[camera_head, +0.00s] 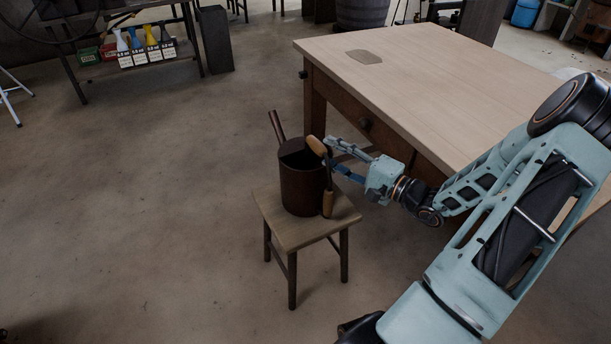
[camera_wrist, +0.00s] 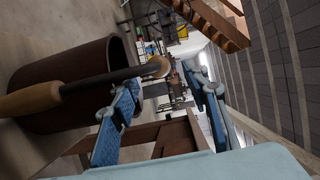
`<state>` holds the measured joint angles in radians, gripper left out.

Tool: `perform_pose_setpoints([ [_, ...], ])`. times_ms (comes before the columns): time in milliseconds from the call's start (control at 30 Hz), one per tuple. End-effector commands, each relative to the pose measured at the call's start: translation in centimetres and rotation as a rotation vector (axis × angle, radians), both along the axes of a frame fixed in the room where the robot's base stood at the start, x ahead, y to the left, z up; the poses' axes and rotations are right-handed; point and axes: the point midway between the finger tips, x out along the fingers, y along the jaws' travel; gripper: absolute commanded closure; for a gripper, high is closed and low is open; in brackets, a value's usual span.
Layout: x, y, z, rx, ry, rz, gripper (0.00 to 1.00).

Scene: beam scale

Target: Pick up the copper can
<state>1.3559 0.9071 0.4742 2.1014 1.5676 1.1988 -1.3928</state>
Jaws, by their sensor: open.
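The copper can (camera_head: 301,190) is a dark brown, open-topped vessel standing upright on a small wooden stool (camera_head: 286,230). A spout (camera_head: 276,126) rises at its left. A dark upright bar with a light wooden grip (camera_head: 328,204) is at its right side, with another wooden piece (camera_head: 316,146) near the rim. My gripper (camera_head: 332,157) is open at the can's right, close to the bar's upper part. In the wrist view the can (camera_wrist: 85,75) fills the left, and the bar's wooden end appears between the open fingers (camera_wrist: 160,78). I cannot tell whether they touch it.
A large wooden table (camera_head: 430,75) stands right behind the stool, with my arm reaching past its near edge. The floor (camera_head: 140,220) left of the stool is clear. A shelf with bottles (camera_head: 140,50) is at the back left.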

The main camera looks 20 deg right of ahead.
Motion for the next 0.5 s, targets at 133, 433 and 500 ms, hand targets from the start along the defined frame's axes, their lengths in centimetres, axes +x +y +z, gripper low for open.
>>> perform_pose_setpoints([
  [133,0.8,0.4,-0.1,0.0,0.001,0.0,0.58],
  [433,4.1,2.1,-0.1,0.0,0.0,0.002,0.58],
  [500,4.9,2.5,-0.1,0.001,0.0,0.002,0.58],
])
